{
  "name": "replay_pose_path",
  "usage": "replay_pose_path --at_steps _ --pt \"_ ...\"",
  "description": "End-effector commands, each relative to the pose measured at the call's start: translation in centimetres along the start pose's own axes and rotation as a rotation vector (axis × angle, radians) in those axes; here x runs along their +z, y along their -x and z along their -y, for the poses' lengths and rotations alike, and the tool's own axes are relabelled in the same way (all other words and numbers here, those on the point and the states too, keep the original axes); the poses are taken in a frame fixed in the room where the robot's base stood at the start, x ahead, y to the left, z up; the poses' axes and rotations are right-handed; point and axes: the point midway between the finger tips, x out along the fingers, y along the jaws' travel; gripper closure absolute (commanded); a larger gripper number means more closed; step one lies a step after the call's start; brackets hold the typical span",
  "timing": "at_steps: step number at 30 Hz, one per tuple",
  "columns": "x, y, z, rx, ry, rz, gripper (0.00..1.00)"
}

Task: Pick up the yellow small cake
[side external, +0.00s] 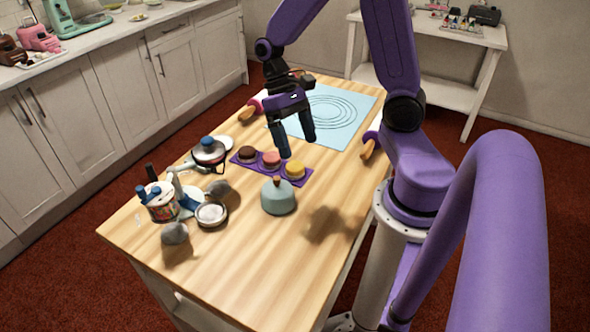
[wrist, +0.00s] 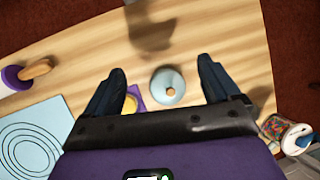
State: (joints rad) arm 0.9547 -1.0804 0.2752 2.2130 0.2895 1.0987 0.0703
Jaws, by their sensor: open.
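The yellow small cake (side external: 295,169) sits at the right end of a purple tray (side external: 270,176), beside a pink cake (side external: 271,159) and a brown cake (side external: 247,154). My gripper (side external: 297,145) is open and empty, with its fingers pointing down above the tray area, near the yellow cake. In the wrist view my gripper (wrist: 160,85) is spread wide. There the yellow cake (wrist: 130,104) shows partly, near the left finger, and the gripper hides the rest of the tray.
A blue-grey dome with a knob (side external: 278,197) stands just in front of the yellow cake; it also shows between the fingers in the wrist view (wrist: 167,88). Turntables, a tin (side external: 160,204) and other items crowd the left. A light blue mat (side external: 340,112) lies behind.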

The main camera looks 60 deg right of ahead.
Motion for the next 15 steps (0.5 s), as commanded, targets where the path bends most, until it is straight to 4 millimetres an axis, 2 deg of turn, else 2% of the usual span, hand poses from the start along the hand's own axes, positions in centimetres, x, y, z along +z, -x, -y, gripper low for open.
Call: replay_pose_path --at_steps 6,15 --pt "-3.5 -0.1 -5.1 -0.220 -0.351 0.107 0.10" --pt "-6.5 -1.2 -13.4 -0.581 -0.779 0.233 0.10"
